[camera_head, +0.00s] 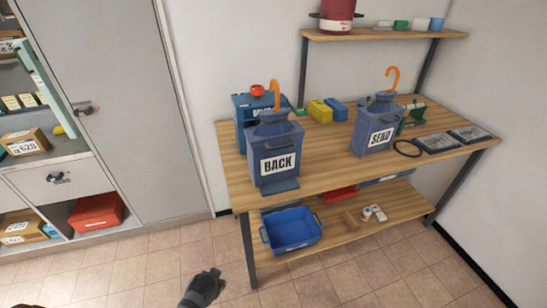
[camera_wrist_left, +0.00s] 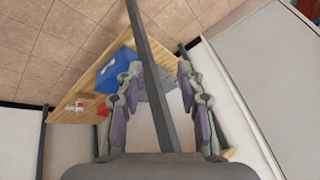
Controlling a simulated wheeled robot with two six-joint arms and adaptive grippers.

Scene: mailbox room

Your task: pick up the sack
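Two grey-blue sacks with gathered tops and orange hooks show in the head view. One sack (camera_head: 274,130) rises from a blue holder labelled BACK (camera_head: 277,165), on the left of the wooden table. The other sack (camera_head: 380,107) rises from a holder labelled SEND (camera_head: 378,138), farther right. My left gripper (camera_head: 207,283) is low over the floor at the bottom of the head view, well apart from both sacks. In the left wrist view its fingers (camera_wrist_left: 160,68) are spread with nothing held; a dark table leg shows between them. My right gripper is not in view.
The wooden table (camera_head: 325,170) has a lower shelf with a blue bin (camera_head: 291,229). Yellow and blue boxes, a black ring (camera_head: 407,148) and flat dark trays lie on top. A grey cabinet (camera_head: 120,80) stands left. The floor in front is clear.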

